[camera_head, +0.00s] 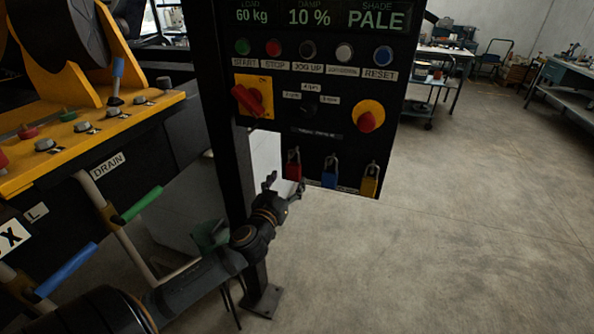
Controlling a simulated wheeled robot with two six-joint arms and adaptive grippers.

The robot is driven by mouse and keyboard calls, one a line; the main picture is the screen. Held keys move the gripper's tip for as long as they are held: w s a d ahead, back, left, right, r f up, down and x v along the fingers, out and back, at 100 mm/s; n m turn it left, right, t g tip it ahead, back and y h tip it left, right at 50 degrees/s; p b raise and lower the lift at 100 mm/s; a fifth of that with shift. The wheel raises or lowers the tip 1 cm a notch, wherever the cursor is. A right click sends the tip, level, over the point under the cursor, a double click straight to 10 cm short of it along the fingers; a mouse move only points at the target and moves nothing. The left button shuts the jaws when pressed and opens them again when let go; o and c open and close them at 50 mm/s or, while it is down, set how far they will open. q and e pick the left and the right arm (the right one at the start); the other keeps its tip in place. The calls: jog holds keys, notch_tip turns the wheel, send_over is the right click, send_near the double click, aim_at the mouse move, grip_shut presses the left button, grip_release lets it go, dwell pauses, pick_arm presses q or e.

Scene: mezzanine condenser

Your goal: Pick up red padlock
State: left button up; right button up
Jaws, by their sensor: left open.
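The red padlock (293,170) hangs by its shackle at the lower left of the black control panel (392,107). A blue padlock (329,176) and a yellow padlock (370,183) hang to its right in the same row. My left gripper (284,184) is open just below and left of the red padlock, with its fingers pointing up towards it. One finger appears left of the padlock and the other near its lower edge. I cannot tell whether either finger touches it. My right gripper is out of view.
The panel's dark post (232,150) stands close beside my left arm. Rotary switches and coloured buttons sit above the padlocks. A yellow machine deck (110,130) with levers is at left. The floor at right is open, with workbenches farther back.

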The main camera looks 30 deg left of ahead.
aim_at(292, 169)
pick_arm(q)
jog(key=shift+x, duration=1.25)
jog(key=shift+w+a+p, duration=0.15)
jog(key=shift+p, duration=0.15)
jog(key=p+x, duration=0.1)
jog(key=x, duration=0.3)
jog(key=shift+a+f+p, duration=0.1)
jog(key=shift+a+p, duration=0.1)
jog(key=shift+p, duration=0.15)
jog(key=shift+w+f, duration=0.2)
jog(key=shift+w, duration=0.15)
jog(key=shift+s, duration=0.15)
jog(key=shift+c, duration=0.6)
jog(key=c, duration=1.2)
